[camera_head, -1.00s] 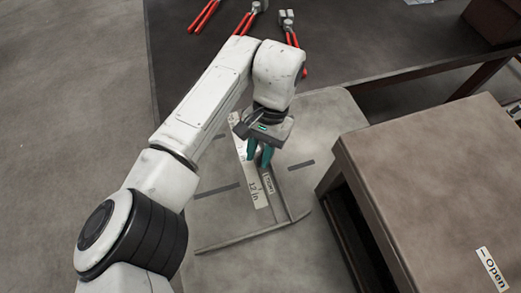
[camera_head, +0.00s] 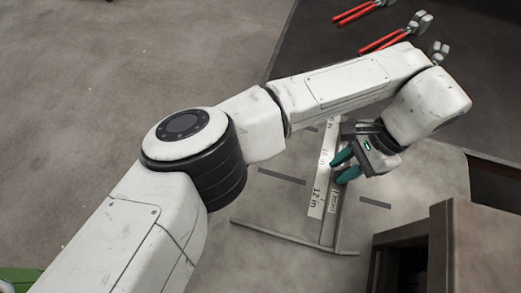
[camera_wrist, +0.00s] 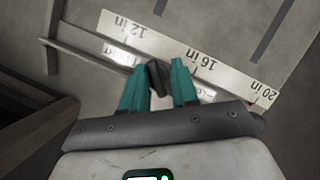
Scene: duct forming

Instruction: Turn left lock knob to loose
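A dark knob (camera_wrist: 158,76) shows in the wrist view beside the white ruler strip (camera_wrist: 225,70). My gripper (camera_wrist: 161,64) has its two teal fingers apart, one on each side of the knob. The left finger is very close to it and a narrow gap seems to remain on the right; contact cannot be made out. In the head view my gripper (camera_head: 338,168) is over the ruler strip (camera_head: 318,196), its fingers spread; the knob cannot be made out there. Small white labels (camera_wrist: 122,53) lie along the bar, their words hard to read.
A thin metal frame bar (camera_head: 290,239) runs across the grey work surface (camera_head: 420,185). A brown box-like bench (camera_head: 450,250) stands at the lower right. Red-handled tools (camera_head: 380,40) lie on the dark surface at the back.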

